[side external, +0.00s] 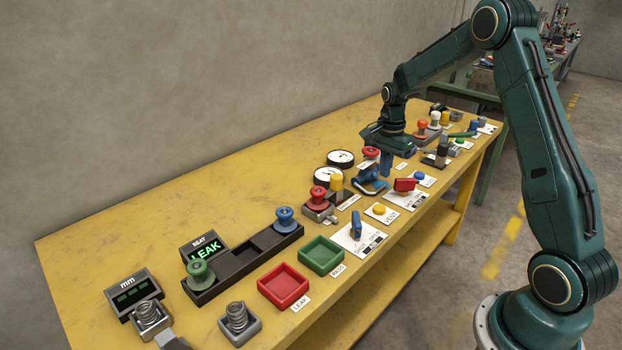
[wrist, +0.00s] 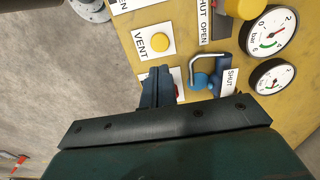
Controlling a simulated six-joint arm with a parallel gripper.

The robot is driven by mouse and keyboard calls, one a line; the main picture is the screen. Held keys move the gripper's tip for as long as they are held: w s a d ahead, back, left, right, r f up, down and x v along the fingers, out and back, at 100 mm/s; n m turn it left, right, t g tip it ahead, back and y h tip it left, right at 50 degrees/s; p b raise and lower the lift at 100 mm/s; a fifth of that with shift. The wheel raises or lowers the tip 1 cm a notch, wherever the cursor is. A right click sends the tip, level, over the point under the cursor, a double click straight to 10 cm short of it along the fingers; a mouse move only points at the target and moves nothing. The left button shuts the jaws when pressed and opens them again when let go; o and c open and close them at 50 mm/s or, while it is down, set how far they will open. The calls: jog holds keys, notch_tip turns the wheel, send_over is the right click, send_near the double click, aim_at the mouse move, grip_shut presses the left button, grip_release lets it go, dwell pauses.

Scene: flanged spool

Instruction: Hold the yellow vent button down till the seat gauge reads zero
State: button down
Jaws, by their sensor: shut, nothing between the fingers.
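The yellow vent button (side external: 379,209) sits on a white plate marked VENT; it also shows in the wrist view (wrist: 160,43). My gripper (side external: 386,174) has its blue fingers shut and empty, above the table behind the button and apart from it. In the wrist view the fingertips (wrist: 158,70) lie just below the vent plate. Two round white dials, one (side external: 341,159) and a nearer one (side external: 328,174), stand behind; they show in the wrist view as one (wrist: 271,32) and another (wrist: 273,77). Their needles are too small to read surely.
A blue valve body (side external: 370,183) stands close by my fingers. Green (side external: 321,255) and red (side external: 284,286) trays and a dark rack (side external: 252,264) with spools lie nearer the camera.

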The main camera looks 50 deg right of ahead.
aim_at(380, 208)
notch_tip(380, 208, down, 10)
jog(key=shift+f, duration=0.25)
dwell(0.3)
jog(key=shift+s+f, duration=0.1)
jog(key=shift+f, duration=1.1)
jog(key=shift+a, duration=0.1)
jog(key=shift+r, duration=0.1)
notch_tip(380, 208, up, 15)
jog(key=shift+w, duration=0.25)
dwell(0.4)
